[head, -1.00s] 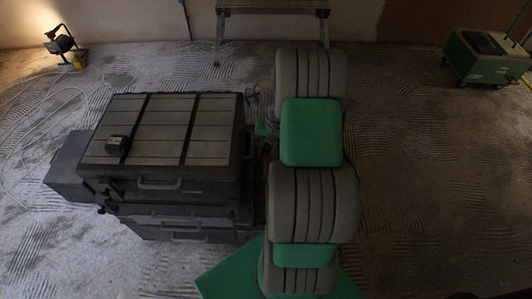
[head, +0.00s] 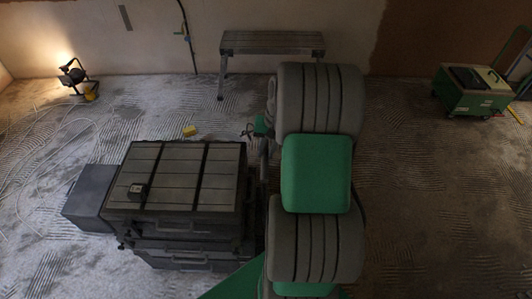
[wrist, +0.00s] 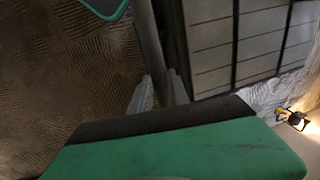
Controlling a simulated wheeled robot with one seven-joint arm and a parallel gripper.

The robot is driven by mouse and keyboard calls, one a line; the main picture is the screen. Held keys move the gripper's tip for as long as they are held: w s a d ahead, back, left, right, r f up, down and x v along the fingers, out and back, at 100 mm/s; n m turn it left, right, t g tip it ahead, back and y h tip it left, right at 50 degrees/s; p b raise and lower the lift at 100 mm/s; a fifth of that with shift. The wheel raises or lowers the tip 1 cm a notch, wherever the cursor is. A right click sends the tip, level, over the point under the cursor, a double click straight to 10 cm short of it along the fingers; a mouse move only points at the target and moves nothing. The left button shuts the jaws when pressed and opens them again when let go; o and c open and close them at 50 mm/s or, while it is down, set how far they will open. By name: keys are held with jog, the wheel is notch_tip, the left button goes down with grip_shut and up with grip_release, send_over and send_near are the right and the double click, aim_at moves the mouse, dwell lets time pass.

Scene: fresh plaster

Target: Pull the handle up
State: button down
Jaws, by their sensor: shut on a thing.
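In the wrist view, my gripper (wrist: 160,88) has its two grey fingers on either side of a dark grey bar (wrist: 150,40), which looks like the handle. It is shut on this bar. The bar runs away from the fingers toward the top of the view, beside the stacked dark case (wrist: 222,50) with its slatted lid. In the head view, the case (head: 175,178) stands on the floor left of my arm. My gripper there shows only in part (head: 249,130), behind the case's far right corner. My arm hides much of the handle.
A bench (head: 272,42) stands by the wall. A lit work lamp (head: 72,74) and a green cart (head: 474,92) stand farther off. The right-hand floor is clear.

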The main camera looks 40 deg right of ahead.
jog(key=shift+w+d+r, duration=0.1)
jog(key=shift+r, duration=0.2)
jog(key=c, duration=1.4)
grip_release()
jog(key=shift+c, duration=0.2)
jog(key=shift+o, duration=0.9)
notch_tip(320, 180, up, 8)
jog(key=s+d, duration=0.1)
jog(key=shift+f, duration=0.2)
jog(key=shift+s, duration=0.1)
